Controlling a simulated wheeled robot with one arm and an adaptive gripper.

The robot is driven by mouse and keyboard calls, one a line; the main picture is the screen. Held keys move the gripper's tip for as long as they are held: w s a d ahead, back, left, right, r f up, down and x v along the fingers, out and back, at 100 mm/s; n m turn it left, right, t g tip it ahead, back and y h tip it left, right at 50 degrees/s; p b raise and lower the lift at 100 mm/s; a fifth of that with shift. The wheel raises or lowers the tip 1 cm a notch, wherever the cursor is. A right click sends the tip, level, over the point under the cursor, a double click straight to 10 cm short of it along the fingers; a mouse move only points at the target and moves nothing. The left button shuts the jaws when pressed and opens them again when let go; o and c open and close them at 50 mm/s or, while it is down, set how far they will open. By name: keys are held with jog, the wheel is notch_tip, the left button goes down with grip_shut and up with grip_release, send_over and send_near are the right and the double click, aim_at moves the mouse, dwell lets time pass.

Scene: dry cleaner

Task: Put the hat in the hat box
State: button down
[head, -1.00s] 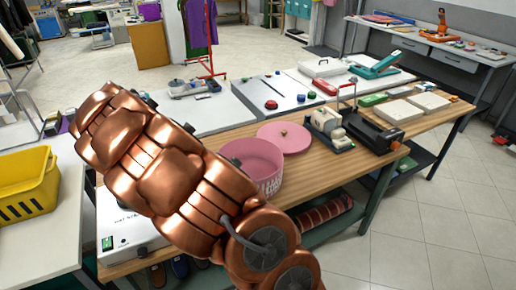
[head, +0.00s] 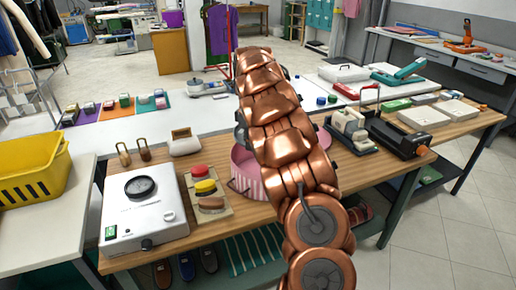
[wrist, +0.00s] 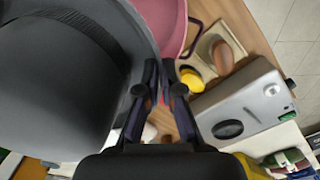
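The dark grey hat (wrist: 55,85) with a dark band fills the left of the wrist view, very close to the camera. My gripper (wrist: 160,68) has its fingers close together at the edge of the hat's brim and appears shut on it. The pink round hat box (head: 243,172) stands on the wooden bench, partly hidden behind my arm in the head view. Part of the pink box also shows beyond the brim in the wrist view (wrist: 172,22). The pink lid (head: 323,138) lies behind it, mostly hidden. My arm hides the hat and gripper in the head view.
Left of the box are a tray of coloured brushes (head: 206,188), a white scale-like device (head: 145,212) and a cream block (head: 185,142). A yellow basket (head: 30,172) is at far left.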

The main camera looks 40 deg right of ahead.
jog(key=d, duration=0.1)
jog(key=s+d, duration=0.1)
jog(key=shift+s+d, duration=0.1)
jog(key=shift+d, duration=0.2)
jog(key=shift+f+b, duration=3.95)
jog(key=shift+f, duration=5.05)
jog(key=c, duration=1.2)
grip_release()
jog(key=shift+c, duration=0.2)
